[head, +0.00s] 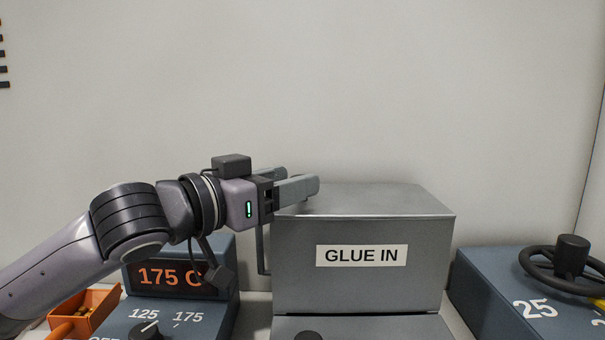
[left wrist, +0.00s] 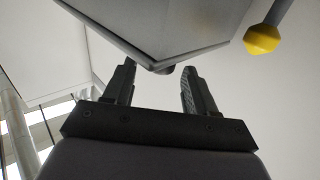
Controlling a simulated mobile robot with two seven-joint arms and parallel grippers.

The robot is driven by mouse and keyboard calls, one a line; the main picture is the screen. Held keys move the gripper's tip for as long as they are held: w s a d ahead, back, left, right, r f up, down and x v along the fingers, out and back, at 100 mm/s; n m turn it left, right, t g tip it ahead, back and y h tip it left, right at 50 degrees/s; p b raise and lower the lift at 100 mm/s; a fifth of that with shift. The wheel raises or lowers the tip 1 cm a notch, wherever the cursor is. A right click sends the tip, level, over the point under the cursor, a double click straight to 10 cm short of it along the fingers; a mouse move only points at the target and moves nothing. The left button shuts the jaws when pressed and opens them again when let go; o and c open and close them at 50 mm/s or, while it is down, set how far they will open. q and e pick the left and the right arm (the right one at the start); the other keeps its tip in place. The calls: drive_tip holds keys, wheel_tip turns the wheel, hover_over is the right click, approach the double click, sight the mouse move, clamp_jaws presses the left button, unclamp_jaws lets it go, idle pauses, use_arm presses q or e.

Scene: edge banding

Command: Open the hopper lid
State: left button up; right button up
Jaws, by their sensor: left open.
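The hopper is a grey metal box (head: 300,270) with a "GLUE IN" label (head: 361,255), in the middle of the head view. Its flat lid (head: 390,200) lies down on top. My left gripper (head: 299,180) is at the lid's left rear part, its fingers pointing right. The fingers are open and hold nothing that I can see. In the left wrist view, the open fingers (left wrist: 158,68) are below a grey panel (left wrist: 160,30) with a corner between them. I cannot tell whether they touch it. My right gripper is not in view.
A grey-blue control box with a "175 C" display (head: 165,275) and an orange bin (head: 97,308) stand at left. A blue-grey unit (head: 500,295) with a black handwheel (head: 570,265) stands at right. A yellow-tipped rod (left wrist: 263,38) shows in the wrist view. Space above the lid is clear.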

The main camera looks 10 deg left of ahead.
use_arm(q)
drive_tip(key=shift+x, duration=1.6)
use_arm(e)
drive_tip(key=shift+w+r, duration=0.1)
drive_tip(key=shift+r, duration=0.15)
